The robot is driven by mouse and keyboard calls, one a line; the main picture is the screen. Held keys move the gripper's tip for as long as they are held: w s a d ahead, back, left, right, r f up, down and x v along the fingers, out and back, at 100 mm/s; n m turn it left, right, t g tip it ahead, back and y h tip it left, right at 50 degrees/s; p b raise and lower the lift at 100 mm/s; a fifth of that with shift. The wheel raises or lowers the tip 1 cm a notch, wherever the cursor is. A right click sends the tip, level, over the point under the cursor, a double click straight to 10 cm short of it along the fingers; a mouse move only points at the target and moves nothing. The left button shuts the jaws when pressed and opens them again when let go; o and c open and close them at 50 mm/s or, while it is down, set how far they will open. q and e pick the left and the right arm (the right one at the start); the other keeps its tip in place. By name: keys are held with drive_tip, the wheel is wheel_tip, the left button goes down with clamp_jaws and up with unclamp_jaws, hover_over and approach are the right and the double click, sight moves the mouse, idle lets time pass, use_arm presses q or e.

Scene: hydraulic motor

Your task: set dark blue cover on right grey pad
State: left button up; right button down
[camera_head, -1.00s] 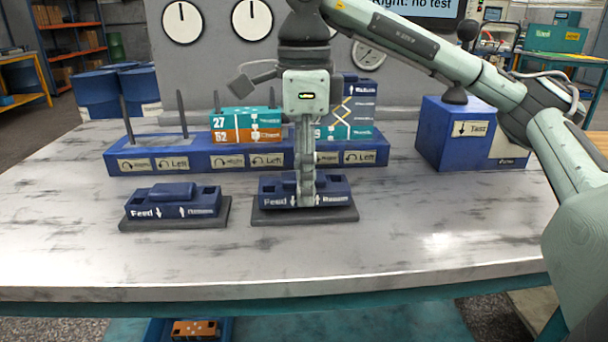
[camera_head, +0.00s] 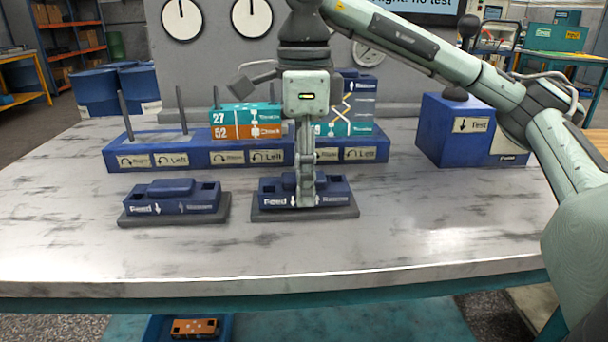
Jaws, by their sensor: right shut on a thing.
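A dark blue cover (camera_head: 335,192) labelled "Feed" sits on the right grey pad (camera_head: 270,216). My right gripper (camera_head: 306,204) points down in front of it and is shut on it; the fingers hide the middle of the cover. A similar dark blue cover (camera_head: 172,206) sits on the left grey pad (camera_head: 130,222), with no gripper at it. My left gripper is not in view.
Behind stands a long blue rack (camera_head: 200,144) with upright posts and teal and orange blocks (camera_head: 232,131). A blue "Test" box (camera_head: 436,145) stands at the right. The table front (camera_head: 280,261) is clear. An orange block (camera_head: 195,328) lies in a blue bin below.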

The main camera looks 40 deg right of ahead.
drive_tip(key=shift+f, duration=0.2)
drive_tip(key=c, duration=0.8)
unclamp_jaws()
wheel_tip(320, 180, up, 12)
drive_tip(key=shift+r, duration=0.1)
